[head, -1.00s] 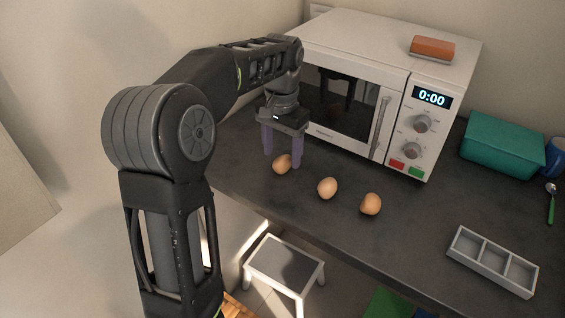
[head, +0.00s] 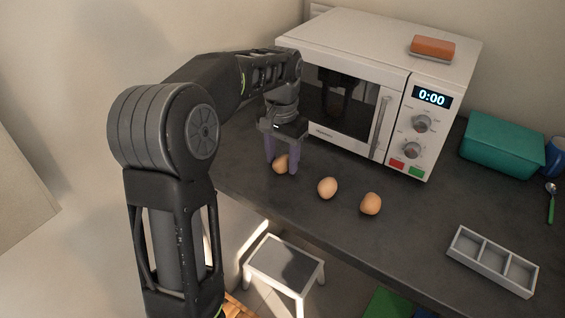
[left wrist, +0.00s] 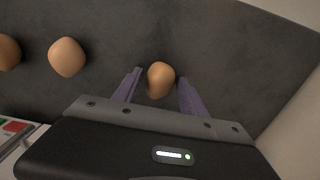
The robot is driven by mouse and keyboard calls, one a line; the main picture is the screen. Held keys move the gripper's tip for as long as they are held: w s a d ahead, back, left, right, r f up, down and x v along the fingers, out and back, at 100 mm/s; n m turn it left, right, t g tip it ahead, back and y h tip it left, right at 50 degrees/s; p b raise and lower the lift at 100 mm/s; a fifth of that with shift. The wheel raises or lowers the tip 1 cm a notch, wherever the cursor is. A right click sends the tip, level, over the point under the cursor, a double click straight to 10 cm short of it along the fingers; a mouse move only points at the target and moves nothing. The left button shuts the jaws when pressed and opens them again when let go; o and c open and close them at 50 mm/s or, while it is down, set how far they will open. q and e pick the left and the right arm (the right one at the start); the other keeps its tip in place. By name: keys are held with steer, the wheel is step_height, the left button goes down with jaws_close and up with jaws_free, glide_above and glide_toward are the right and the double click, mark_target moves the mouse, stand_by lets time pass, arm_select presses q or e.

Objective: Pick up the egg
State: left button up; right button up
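Three brown eggs lie in a row on the dark counter. My left gripper (head: 281,168) points down around the leftmost egg (head: 280,163), which is partly hidden by a finger. In the left wrist view this egg (left wrist: 160,80) sits between the two purple fingers (left wrist: 156,90), with a gap on each side. The gripper is open. The middle egg (head: 327,188) and the right egg (head: 371,204) lie apart from it; they also show in the left wrist view, the middle one (left wrist: 67,57) and the other (left wrist: 8,52) at the left edge. My right gripper is out of view.
A white microwave (head: 375,85) stands right behind the gripper, with an orange-brown block (head: 432,48) on top. A teal container (head: 502,146), a green-handled spoon (head: 551,203) and a grey three-part tray (head: 491,262) are at right. A stool (head: 284,266) stands below the counter edge.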

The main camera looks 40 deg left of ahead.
mark_target(282, 156)
arm_select(q)
jaws_close()
stand_by(0.3)
steer(key=shift+r, duration=0.55)
step_height(282, 156, up, 5)
steer(key=shift+f, duration=0.15)
step_height(282, 156, up, 3)
steer(key=p, duration=0.2)
steer(key=shift+p, duration=0.4)
steer(key=shift+r+p, duration=0.5)
steer(key=shift+r, duration=0.15)
steer(key=shift+f, duration=0.1)
